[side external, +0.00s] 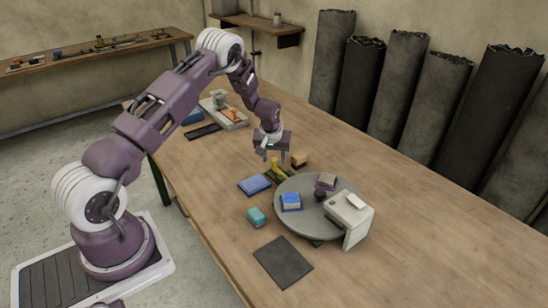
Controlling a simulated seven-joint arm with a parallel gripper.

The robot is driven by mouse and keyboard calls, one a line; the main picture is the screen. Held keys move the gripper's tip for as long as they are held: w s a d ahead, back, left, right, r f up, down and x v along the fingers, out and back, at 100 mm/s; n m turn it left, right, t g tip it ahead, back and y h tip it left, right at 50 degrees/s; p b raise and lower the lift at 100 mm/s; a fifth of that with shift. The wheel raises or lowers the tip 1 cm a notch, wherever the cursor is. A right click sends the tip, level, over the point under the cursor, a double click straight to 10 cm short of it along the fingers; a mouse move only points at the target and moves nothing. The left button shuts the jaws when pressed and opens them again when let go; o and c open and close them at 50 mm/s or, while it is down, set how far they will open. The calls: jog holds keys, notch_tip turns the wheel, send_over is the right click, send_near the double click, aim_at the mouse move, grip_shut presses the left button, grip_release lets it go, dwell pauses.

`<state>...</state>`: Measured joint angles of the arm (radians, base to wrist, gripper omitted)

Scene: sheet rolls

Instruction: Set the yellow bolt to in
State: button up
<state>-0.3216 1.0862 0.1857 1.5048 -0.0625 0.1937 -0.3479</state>
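A small yellow piece (275,163), likely the yellow bolt, shows just below my gripper, on a dark, narrow base (279,177) on the wooden table. It is too small to tell its setting. My gripper (274,158) points down over it, with its two fingers apart. I cannot tell whether the fingers touch the yellow piece or stand just above it.
A grey round turntable (299,229) carries a blue block (291,201), a black cylinder (320,195) and a white box (348,212). Nearby are a blue pad (254,185), a teal block (256,217) and a tan block (299,160). A dark mat (283,262) lies in front.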

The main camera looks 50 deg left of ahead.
grip_shut()
dwell(1.2)
